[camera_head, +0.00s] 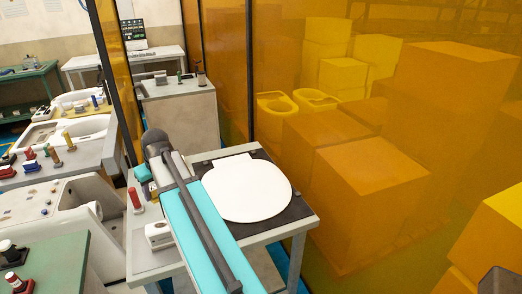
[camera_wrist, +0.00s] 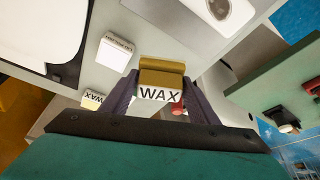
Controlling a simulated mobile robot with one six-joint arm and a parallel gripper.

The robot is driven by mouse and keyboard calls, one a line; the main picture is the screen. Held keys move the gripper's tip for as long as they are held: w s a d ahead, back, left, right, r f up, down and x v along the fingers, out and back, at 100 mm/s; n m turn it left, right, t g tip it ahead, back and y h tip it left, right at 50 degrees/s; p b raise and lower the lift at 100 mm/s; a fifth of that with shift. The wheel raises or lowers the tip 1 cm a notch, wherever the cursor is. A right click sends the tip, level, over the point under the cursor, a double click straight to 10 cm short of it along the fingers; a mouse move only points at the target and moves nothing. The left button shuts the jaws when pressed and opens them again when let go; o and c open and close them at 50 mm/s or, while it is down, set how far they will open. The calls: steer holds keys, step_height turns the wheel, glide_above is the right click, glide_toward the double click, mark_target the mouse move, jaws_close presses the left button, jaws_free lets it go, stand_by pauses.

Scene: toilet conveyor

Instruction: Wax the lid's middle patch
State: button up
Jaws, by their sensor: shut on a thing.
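The white toilet lid (camera_head: 247,187) lies flat on a black mat (camera_head: 295,210) on a grey table. Its edge also shows at the upper left of the wrist view (camera_wrist: 60,30). My gripper (camera_wrist: 158,92) is shut on a yellow-brown block with a white WAX label (camera_wrist: 160,78). The held block is beside the lid, over the grey tabletop, not over the lid. Its height above the table is hard to tell. In the head view my arm hides the gripper and block. No separate middle patch can be made out on the lid.
A white labelled block (camera_wrist: 115,50) and another WAX-labelled block (camera_wrist: 92,100) are near the gripper. A white device (camera_head: 158,235) and a red cylinder (camera_head: 135,199) stand left of my arm. An orange translucent screen (camera_head: 285,75) rises behind the table.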

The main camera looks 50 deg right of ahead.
steer(key=s+d, duration=0.4)
steer(key=d, duration=1)
steer(key=s+d+m+p, duration=0.1)
steer(key=s+d, duration=0.3)
steer(key=d, duration=1.1)
steer(key=s+d+f+m+p, duration=0.1)
steer(key=s+d, duration=0.4)
steer(key=d, duration=0.9)
steer(key=shift+d+h, duration=0.15)
steer(key=shift+h, duration=0.25)
steer(key=shift+f, duration=0.15)
